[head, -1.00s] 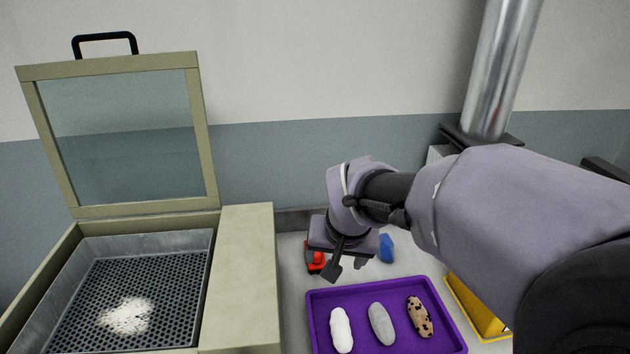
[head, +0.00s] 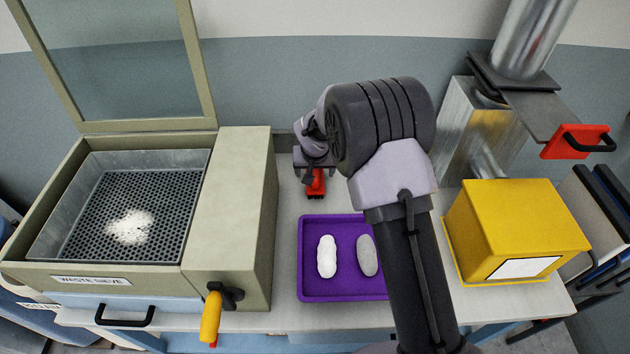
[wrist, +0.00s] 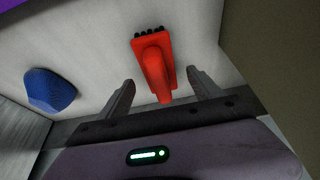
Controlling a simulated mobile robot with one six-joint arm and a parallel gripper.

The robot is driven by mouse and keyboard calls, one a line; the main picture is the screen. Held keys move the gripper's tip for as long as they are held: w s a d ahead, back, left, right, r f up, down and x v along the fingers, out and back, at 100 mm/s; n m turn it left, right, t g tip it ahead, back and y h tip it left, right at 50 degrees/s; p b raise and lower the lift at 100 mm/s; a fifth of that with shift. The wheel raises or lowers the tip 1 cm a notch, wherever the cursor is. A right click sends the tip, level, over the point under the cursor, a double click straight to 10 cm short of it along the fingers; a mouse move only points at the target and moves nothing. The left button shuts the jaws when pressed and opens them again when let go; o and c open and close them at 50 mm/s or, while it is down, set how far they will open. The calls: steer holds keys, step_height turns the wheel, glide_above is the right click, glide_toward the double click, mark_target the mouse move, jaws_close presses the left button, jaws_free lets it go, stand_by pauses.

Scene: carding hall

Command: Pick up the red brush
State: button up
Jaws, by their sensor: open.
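The red brush (head: 316,184) lies on the light bench top, behind the purple tray, and is partly hidden by my gripper in the head view. In the wrist view the red brush (wrist: 154,65) shows its handle towards me and dark bristle tufts at its far end. My gripper (wrist: 160,92) is open, with one finger on each side of the brush handle's line. The fingers do not visibly touch it. In the head view my gripper (head: 312,175) is over the brush, mostly hidden by my wrist.
A blue object (wrist: 50,90) lies left of the brush in the wrist view. The purple tray (head: 312,292) holds a white and a grey roll. The beige waste sieve box (head: 236,205) stands close on the left. A yellow box (head: 515,225) stands right.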

steer(key=x, duration=0.3)
steer(key=shift+r, duration=0.2)
steer(key=c, duration=1.6)
step_height(320, 180, up, 10)
steer(key=shift+p, duration=1.2)
